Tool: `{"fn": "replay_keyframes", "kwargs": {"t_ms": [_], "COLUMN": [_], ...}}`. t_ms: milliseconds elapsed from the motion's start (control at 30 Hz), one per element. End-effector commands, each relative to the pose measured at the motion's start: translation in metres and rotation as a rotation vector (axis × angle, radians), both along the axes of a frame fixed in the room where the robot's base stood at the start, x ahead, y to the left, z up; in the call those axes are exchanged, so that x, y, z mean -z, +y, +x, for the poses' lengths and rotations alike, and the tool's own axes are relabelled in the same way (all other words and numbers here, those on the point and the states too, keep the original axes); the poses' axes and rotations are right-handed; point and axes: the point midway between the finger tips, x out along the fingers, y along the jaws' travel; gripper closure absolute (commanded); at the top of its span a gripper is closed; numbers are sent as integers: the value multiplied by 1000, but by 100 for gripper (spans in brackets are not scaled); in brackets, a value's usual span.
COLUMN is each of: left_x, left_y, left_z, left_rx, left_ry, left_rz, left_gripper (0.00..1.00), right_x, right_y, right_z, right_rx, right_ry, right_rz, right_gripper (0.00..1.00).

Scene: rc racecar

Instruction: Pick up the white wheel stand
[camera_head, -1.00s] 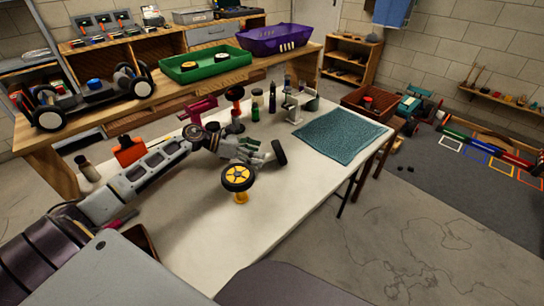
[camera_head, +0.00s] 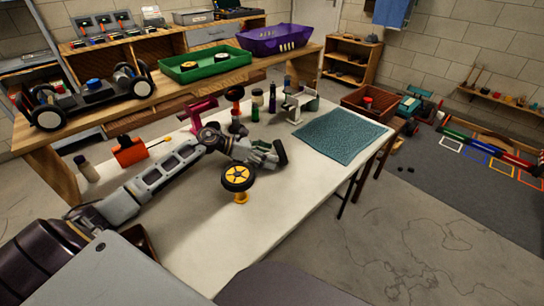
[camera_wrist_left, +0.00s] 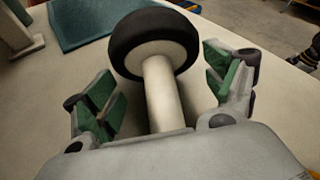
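The white wheel stand (camera_wrist_left: 163,95) is a white post topped by a black wheel with a white hub (camera_wrist_left: 153,42), in the left wrist view. My left gripper (camera_wrist_left: 165,92) is open, with one green-padded finger on each side of the post. Gaps show between the pads and the post. In the head view, the stand's black wheel (camera_head: 281,152) shows at the end of my left gripper (camera_head: 262,153), which hides its post.
A yellow wheel stand with a black wheel (camera_head: 238,179) is close in front of the left gripper. A pale grey clamp-like stand (camera_head: 293,106) and a teal mat (camera_head: 342,136) lie beyond. Several bottles and a red stand (camera_head: 234,95) are behind. The table's front right is clear.

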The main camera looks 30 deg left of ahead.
Motion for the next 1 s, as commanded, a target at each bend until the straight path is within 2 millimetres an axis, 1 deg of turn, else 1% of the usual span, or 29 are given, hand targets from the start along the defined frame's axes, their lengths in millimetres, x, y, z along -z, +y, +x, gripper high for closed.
{"fn": "replay_keyframes", "kwargs": {"t_ms": [67, 100, 367, 700, 733, 1000], "left_x": [0, 0, 1, 1, 0, -1], "left_y": [0, 0, 1, 0, 0, 0], "left_z": [0, 0, 0, 0, 0, 0], "left_rx": [0, 0, -1, 0, 0, 0], "left_ry": [0, 0, 0, 1, 1, -1], "left_rz": [0, 0, 1, 1, 1, 0], "left_gripper": [16, 19, 52, 96, 99, 99], "right_x": [1, 2, 5, 3, 3, 1], "right_y": [0, 0, 0, 0, 0, 0], "right_z": [-1, -1, -3, -3, -2, -1], "right_rx": [0, 0, 0, 0, 0, 0], "right_ry": [2, 3, 10, 7, 6, 1], "right_rz": [0, -1, -2, -2, -1, 0], "right_gripper": [100, 100, 100, 100, 100, 100]}}
